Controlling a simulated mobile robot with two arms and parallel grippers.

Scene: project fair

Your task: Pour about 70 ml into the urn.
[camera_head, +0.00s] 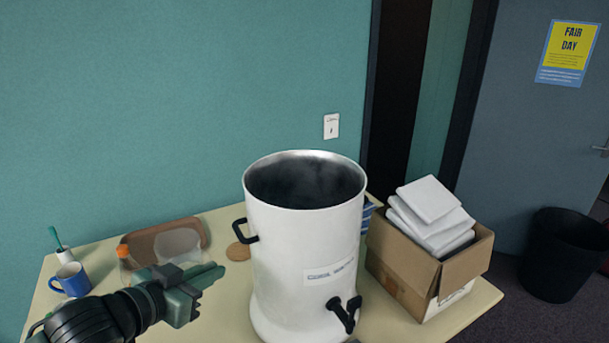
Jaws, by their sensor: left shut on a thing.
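A large white urn (302,240) stands upright on the table, its top open and its inside dark grey. It has a black side handle, a label and a black tap low on its front. My left gripper (205,282) is to the left of the urn, pointing right towards it and apart from it. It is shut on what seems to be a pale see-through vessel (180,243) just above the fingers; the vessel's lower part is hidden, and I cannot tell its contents. My right gripper is not in view.
The table (225,220) also holds a brown tray (145,243), an orange-capped bottle (123,252), a blue mug (72,280), a brush (59,245) and a round coaster (238,251). A cardboard box (405,262) with white packets stands close right of the urn.

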